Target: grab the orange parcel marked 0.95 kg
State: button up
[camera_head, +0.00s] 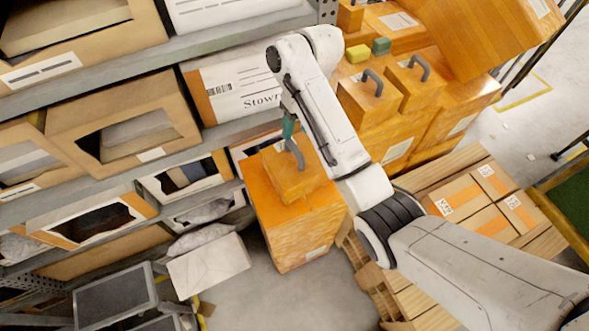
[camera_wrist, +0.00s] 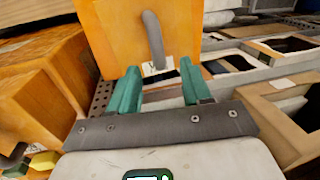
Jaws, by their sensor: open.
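An orange parcel (camera_head: 283,178) with a grey loop handle (camera_head: 296,153) sits on a larger orange box (camera_head: 300,228) in the head view. In the wrist view, an orange parcel face (camera_wrist: 112,38) with a grey handle (camera_wrist: 153,40) fills the top middle. My gripper (camera_head: 289,125) is just above the handle in the head view. In the wrist view my gripper (camera_wrist: 160,72) has its teal fingers apart, with the handle lined up between their tips and nothing visibly clamped. Two more orange parcels (camera_head: 370,99) (camera_head: 415,85) with grey handles stand behind my arm. No weight marking is readable.
A rack with cardboard bins (camera_head: 125,125) runs along the left. A white carton (camera_head: 208,266) lies at its foot. Pallets with boxes (camera_head: 480,200) stand right; some grey floor is clear at the bottom.

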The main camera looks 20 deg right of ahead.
aim_at(294, 146)
jog(key=f, duration=0.2)
jog(key=f+p, duration=0.1)
jog(key=f, duration=0.2)
jog(key=a+f+p, duration=0.1)
jog(key=f, duration=0.2)
jog(key=shift+s+a+f, duration=0.1)
jog(key=shift+s, duration=0.1)
grip_shut()
jog(key=shift+w, duration=0.1)
dwell(1.1)
